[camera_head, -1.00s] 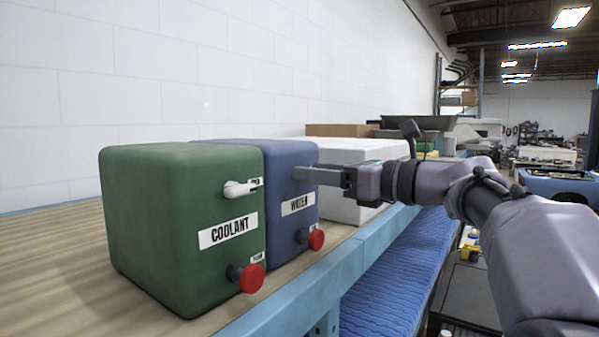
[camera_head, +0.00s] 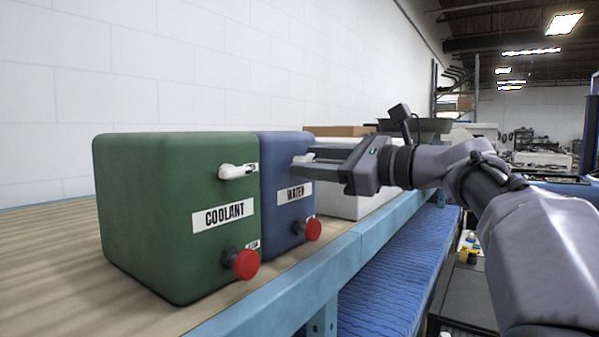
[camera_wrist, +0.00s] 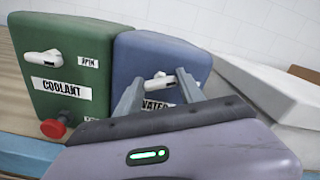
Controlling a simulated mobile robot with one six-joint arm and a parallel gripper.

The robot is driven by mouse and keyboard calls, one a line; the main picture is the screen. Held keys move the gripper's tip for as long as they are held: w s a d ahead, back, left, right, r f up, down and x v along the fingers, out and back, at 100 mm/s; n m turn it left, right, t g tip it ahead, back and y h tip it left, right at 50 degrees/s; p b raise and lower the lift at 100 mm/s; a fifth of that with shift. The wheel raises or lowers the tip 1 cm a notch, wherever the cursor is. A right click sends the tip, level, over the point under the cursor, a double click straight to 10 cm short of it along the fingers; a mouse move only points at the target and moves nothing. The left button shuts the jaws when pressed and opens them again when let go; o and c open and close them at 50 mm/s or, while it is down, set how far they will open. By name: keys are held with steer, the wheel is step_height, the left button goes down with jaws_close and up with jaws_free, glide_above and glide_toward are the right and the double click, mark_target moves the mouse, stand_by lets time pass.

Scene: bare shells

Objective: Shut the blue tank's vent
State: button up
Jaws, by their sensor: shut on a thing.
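The blue tank (camera_head: 280,222), labelled WATER, stands beside the green tank. Its white vent handle (camera_head: 301,158) is on the upper front, partly hidden by my fingers. In the wrist view the handle (camera_wrist: 159,81) lies roughly level between the two fingertips. My gripper (camera_head: 312,156) is shut on this handle, with its fingers reaching in from the right; it also shows in the wrist view (camera_wrist: 160,76). A red knob (camera_head: 313,229) sits low on the blue tank. The small tag by the blue tank's vent is hidden.
The green COOLANT tank (camera_head: 170,215) stands close on the left, with its own white handle (camera_head: 238,171) and red knob (camera_head: 246,264). A white box (camera_head: 352,206) stands behind the blue tank. The bench's blue front edge (camera_head: 285,295) runs below.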

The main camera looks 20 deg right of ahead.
steer(key=n+b, duration=0.3)
steer(key=n, duration=0.3)
steer(key=n+b, duration=0.4)
steer(key=n, duration=0.2)
steer(key=shift+a+f+n, duration=0.1)
steer(key=shift+f+n, duration=0.1)
steer(key=shift+n, duration=0.1)
stand_by(0.5)
steer(key=o, duration=1.4)
steer(key=shift+c, duration=0.2)
steer(key=b+v, duration=0.2)
steer(key=v, duration=1.5)
steer(key=shift+s, duration=0.3)
